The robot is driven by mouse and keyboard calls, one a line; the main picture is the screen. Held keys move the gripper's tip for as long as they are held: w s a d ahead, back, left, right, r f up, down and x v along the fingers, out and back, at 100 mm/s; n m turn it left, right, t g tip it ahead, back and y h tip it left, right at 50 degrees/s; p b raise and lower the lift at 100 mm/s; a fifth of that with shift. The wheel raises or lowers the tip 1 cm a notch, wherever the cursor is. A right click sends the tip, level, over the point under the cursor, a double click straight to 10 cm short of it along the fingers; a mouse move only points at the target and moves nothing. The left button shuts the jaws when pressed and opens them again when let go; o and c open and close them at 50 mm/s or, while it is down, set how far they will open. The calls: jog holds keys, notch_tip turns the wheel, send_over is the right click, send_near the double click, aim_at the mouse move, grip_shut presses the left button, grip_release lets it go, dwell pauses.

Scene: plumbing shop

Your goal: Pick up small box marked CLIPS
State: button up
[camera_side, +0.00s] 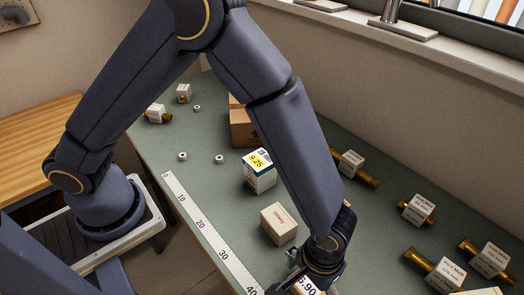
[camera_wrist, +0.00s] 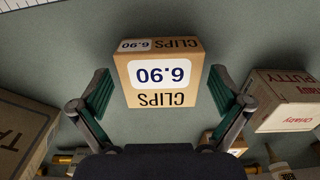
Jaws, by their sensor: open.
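The small box marked CLIPS (camera_wrist: 158,75) is tan cardboard with a white 6.90 label, upside down in the wrist view. It lies on the green bench between the two fingers of my gripper (camera_wrist: 160,90), which are spread wide with a gap on each side of the box. In the side view my gripper (camera_side: 318,262) points down over the bottom edge of the picture. The CLIPS box (camera_side: 309,288) shows there only in part, its 6.90 label visible beneath my gripper, the rest cut off or hidden.
In the wrist view a PUTTY box (camera_wrist: 285,98) stands right and a brown box (camera_wrist: 22,132) left. In the side view a 9.25 box (camera_side: 259,174) and a box with red print (camera_side: 278,222) stand near my arm. A ruler strip (camera_side: 207,232) runs along the bench edge.

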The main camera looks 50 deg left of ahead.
jog(key=c, duration=1.2)
jog(key=shift+c, duration=0.2)
jog(key=shift+r, duration=0.15)
